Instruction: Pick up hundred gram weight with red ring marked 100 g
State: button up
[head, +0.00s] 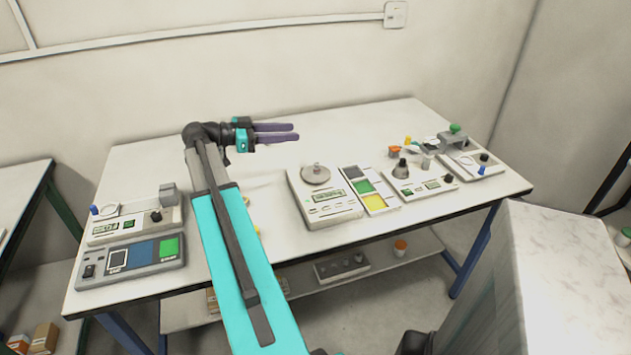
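My gripper (295,132) is over the back middle of the white table (340,131), pointing right. I cannot make out a red ring or a 100 g mark on any object. A small metal piece stands on the round pan of the white balance (333,212), right of and nearer than the gripper. A small grey cylinder (427,162) and an orange-topped item (394,151) stand farther right; both are too small to identify. My arm hides part of the table's left middle.
A colour-panelled tray (370,188) lies right of the balance, with devices (418,183) beyond it. Two more devices (128,259) sit at the left end. A pale marble-like block (570,270) stands at the front right. The table's back middle is clear.

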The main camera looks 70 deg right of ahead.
jog(key=b, duration=1.1)
send_near(316, 164)
jog(key=shift+s+d, duration=0.1)
jog(key=shift+d, duration=0.05)
jog(key=shift+p+x, duration=0.35)
jog(key=shift+x, duration=3.95)
jog(key=shift+x, duration=2.65)
grip_shut()
